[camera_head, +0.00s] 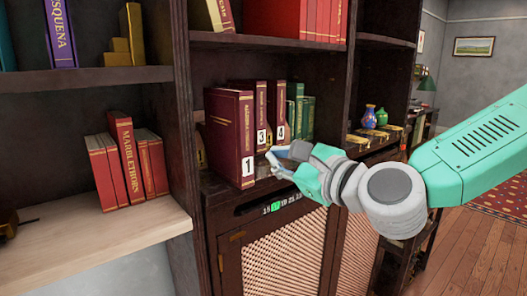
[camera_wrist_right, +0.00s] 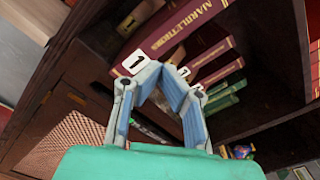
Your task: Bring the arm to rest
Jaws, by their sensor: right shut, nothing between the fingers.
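My right arm (camera_head: 470,150) comes in from the right side of the head view and reaches toward the bookcase. My right gripper (camera_head: 277,162) is beside the lower right of the dark red book marked 1 (camera_head: 230,135). In the right wrist view the fingertips of this gripper (camera_wrist_right: 163,70) come together with nothing held between them, and book 1 (camera_wrist_right: 182,28) lies beyond them. I cannot tell whether the fingers touch the book. My left gripper is not in view.
Red books marked 3 (camera_head: 261,115) and 4 (camera_head: 278,108) stand behind book 1, with green books (camera_head: 301,105) beside them. A digit display (camera_head: 282,206) sits under the shelf. Two small vases (camera_head: 370,117) stand further right. Wooden floor (camera_head: 465,255) is open at right.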

